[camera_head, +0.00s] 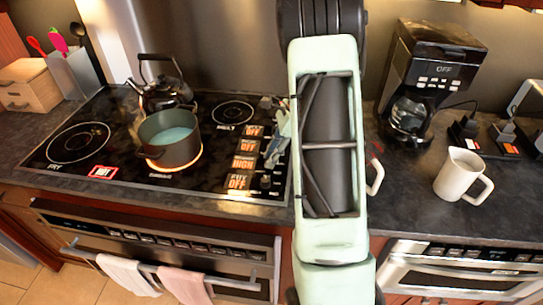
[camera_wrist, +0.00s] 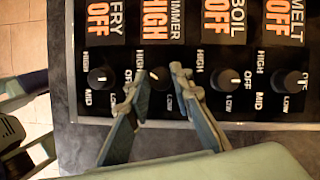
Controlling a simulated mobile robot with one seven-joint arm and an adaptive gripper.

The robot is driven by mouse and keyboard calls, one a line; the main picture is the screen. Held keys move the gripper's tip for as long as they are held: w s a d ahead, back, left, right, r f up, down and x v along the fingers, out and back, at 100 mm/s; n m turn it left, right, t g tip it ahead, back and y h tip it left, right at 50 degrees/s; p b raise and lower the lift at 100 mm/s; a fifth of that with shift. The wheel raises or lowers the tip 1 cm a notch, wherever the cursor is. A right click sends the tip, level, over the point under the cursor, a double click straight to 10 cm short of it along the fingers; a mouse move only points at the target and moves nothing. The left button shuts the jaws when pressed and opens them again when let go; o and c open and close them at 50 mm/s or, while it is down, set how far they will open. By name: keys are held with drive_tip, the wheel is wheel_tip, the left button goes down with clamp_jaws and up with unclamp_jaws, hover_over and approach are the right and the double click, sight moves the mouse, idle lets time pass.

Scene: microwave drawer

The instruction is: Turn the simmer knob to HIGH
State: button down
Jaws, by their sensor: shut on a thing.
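The simmer knob (camera_wrist: 159,77) is a dark round knob in the wrist view, second from the left in the row and partly hidden by my fingers. My gripper (camera_wrist: 157,90) has its two fingertips on either side of it and is shut on it. The simmer display (camera_wrist: 162,22) above it reads HIGH in orange. In the head view my gripper (camera_head: 277,138) reaches over the right side of the cooktop, and the display also reads HIGH (camera_head: 243,163). A dark green pot (camera_head: 170,148) with pale liquid stands on a glowing orange burner.
The fry knob (camera_wrist: 101,77) and boil knob (camera_wrist: 226,80) sit close on either side; the melt knob (camera_wrist: 290,80) is farther right. These three displays read OFF. A kettle (camera_head: 164,92) stands behind the pot. A white mug (camera_head: 456,174) and coffee maker (camera_head: 425,75) stand on the right counter.

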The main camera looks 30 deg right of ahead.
idle(0.3)
drive_tip(key=c, duration=1.7)
unclamp_jaws()
drive_tip(key=v, duration=1.2)
